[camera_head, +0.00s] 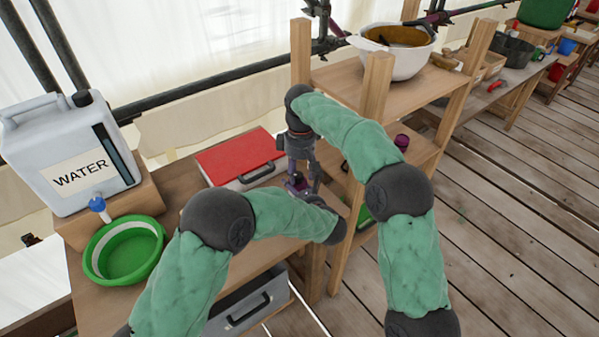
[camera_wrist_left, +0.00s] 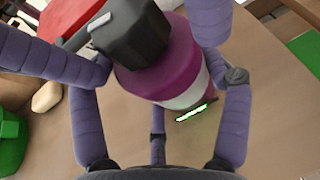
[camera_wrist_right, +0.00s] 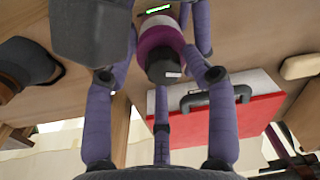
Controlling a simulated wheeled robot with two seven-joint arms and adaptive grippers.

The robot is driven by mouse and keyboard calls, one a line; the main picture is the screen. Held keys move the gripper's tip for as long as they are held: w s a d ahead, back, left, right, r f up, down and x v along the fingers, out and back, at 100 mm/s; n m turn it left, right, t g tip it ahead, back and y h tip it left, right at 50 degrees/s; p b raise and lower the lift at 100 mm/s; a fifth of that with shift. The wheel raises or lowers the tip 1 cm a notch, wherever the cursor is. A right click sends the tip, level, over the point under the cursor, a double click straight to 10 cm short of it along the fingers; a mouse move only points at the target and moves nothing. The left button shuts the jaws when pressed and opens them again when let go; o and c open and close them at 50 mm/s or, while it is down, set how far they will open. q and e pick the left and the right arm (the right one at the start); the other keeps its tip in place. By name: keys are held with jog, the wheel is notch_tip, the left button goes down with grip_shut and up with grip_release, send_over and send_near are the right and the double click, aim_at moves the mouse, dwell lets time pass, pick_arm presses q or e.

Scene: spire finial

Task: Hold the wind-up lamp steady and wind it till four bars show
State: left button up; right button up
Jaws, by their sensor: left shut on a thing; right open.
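The wind-up lamp (camera_wrist_left: 170,78) is a magenta and pale cylinder with a dark faceted end knob (camera_wrist_left: 130,35). A small lit green strip (camera_wrist_left: 192,112) shows on its side, but its bars are too small to count. My left gripper (camera_wrist_left: 155,62) is shut on the lamp's body. In the right wrist view the lamp (camera_wrist_right: 160,36) and its knob (camera_wrist_right: 163,64) lie between the fingers of my right gripper (camera_wrist_right: 164,58). These fingers are open, and contact cannot be told. In the head view my arms mostly hide the lamp.
A red-lidded case (camera_head: 238,156) lies on the bench just behind the grippers. A water container (camera_head: 70,150) and green basin (camera_head: 125,250) stand at the left. A wooden shelf (camera_head: 375,85) with a white bowl (camera_head: 398,60) rises close on the right.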

aim_at(300, 173)
jog(key=shift+w+d+r, duration=0.1)
jog(key=shift+r, duration=1.85)
jog(key=shift+w+d+r, duration=0.1)
jog(key=shift+r, duration=1.8)
jog(key=n, duration=0.1)
jog(key=r+n, duration=0.1)
jog(key=shift+s+n, duration=0.15)
jog(key=shift+n, duration=0.15)
jog(key=f+n, duration=0.6)
jog(key=n, duration=0.1)
jog(key=f+n+t, duration=0.1)
jog(key=f+n, duration=0.1)
jog(key=n, duration=0.1)
jog(key=shift+s+a+f+n, duration=0.15)
jog(key=shift+a+f+n, duration=0.15)
jog(key=shift+f+n, duration=0.1)
jog(key=shift+c, duration=0.3)
grip_shut()
